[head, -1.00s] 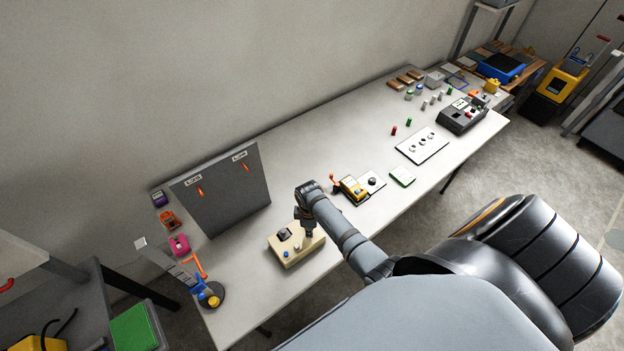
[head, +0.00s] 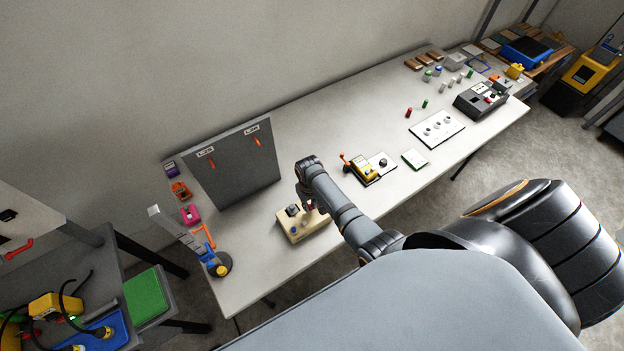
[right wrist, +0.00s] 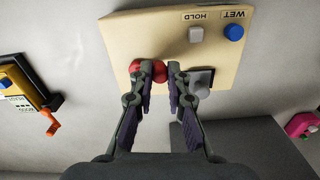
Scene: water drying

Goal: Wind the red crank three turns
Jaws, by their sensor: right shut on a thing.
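In the right wrist view my right gripper (right wrist: 155,70) is shut on a round red knob (right wrist: 160,72) on a cream box. The fingers hide part of the knob, and I cannot tell whether it belongs to a crank. The box (right wrist: 125,28) bears a grey HOLD button (right wrist: 195,34), a blue WET button (right wrist: 233,32) and a dark grey block (right wrist: 201,78). A yellow device (head: 366,172) has an orange-red crank arm (head: 344,158), apart from the gripper. My left gripper is out of view.
A grey upright panel (head: 230,170) stands behind the box on the white table (head: 310,140). A white plate with knobs (head: 437,128) and a dark device (head: 482,101) lie to the right.

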